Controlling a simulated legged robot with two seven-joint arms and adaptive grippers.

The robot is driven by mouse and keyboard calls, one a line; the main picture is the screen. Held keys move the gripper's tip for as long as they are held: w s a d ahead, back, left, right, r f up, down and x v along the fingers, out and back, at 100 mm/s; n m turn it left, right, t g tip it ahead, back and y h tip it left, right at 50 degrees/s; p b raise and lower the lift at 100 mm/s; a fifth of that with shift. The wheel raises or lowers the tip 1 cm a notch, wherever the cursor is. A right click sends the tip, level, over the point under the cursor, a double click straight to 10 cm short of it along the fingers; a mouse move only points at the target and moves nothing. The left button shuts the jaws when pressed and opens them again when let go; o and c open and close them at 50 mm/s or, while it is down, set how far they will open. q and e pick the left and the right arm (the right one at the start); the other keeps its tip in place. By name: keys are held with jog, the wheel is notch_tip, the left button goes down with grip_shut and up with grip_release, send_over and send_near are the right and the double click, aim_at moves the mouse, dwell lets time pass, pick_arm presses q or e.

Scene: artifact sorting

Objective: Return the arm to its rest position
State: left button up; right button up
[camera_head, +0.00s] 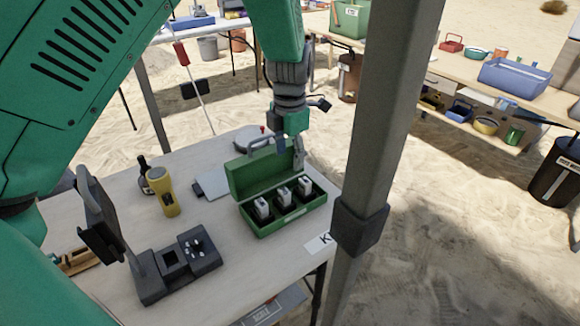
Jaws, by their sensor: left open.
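My left arm is green and comes in from the left, arching over the table. My left gripper (291,146) points down above the back right of an open green box (265,228) on the table. The gripper is open, and I see nothing between its fingers. Whether it touches the box's raised lid (252,175) I cannot tell. The box holds several small white-topped items (284,195) in dark compartments. My right gripper is not in view.
A grey post (375,130) stands right of the box. On the table (115,193) are a yellow flashlight (162,191), a dark bottle (144,172) and a black device (178,267) with an upright screen. A bench with bins (515,77) stands at the back right. Sand lies between.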

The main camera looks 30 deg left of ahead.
pick_arm(q)
jog(key=shift+r, duration=0.3)
jog(key=shift+r, duration=0.1)
